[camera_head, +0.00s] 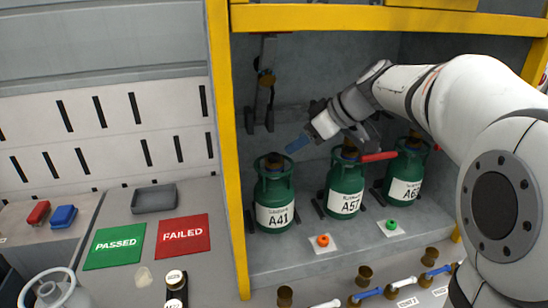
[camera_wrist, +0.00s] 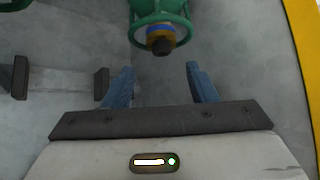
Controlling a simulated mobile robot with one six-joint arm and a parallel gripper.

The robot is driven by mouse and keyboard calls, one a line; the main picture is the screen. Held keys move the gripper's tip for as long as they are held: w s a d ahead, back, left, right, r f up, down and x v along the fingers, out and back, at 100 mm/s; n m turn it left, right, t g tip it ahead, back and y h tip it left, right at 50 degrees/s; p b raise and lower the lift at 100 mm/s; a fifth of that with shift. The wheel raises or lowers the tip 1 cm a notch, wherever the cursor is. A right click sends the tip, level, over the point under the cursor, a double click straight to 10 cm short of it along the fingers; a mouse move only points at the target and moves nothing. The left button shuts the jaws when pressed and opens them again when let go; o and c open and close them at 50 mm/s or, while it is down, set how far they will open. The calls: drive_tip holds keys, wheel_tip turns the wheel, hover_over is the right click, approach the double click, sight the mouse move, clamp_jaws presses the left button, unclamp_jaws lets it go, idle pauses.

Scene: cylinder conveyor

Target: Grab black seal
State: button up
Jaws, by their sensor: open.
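My gripper (camera_head: 297,145) is in the bay, above and to the right of the green cylinder A41 (camera_head: 274,195). In the wrist view its two blue fingers (camera_wrist: 160,82) are wide apart with nothing between them. Ahead of them is a green cylinder (camera_wrist: 160,12) with a collar ring and a valve (camera_wrist: 160,35) banded blue and yellow. The valve ends in a dark brown or black cap (camera_wrist: 161,47), apart from the fingers. I cannot tell whether this cap is the black seal. No separate black seal is clear in either view.
A red handle (camera_head: 379,157) juts out near A51. Orange (camera_head: 323,240) and green (camera_head: 391,223) seals lie on white cards. A yellow post (camera_head: 228,140) bounds the bay's left.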

sight(274, 155)
drive_tip(key=x, duration=0.7)
drive_tip(key=shift+a+p, duration=0.3)
drive_tip(key=shift+a, duration=0.25)
drive_tip(key=shift+c, duration=0.3)
drive_tip(key=c, duration=1)
drive_tip(key=shift+r, duration=0.15)
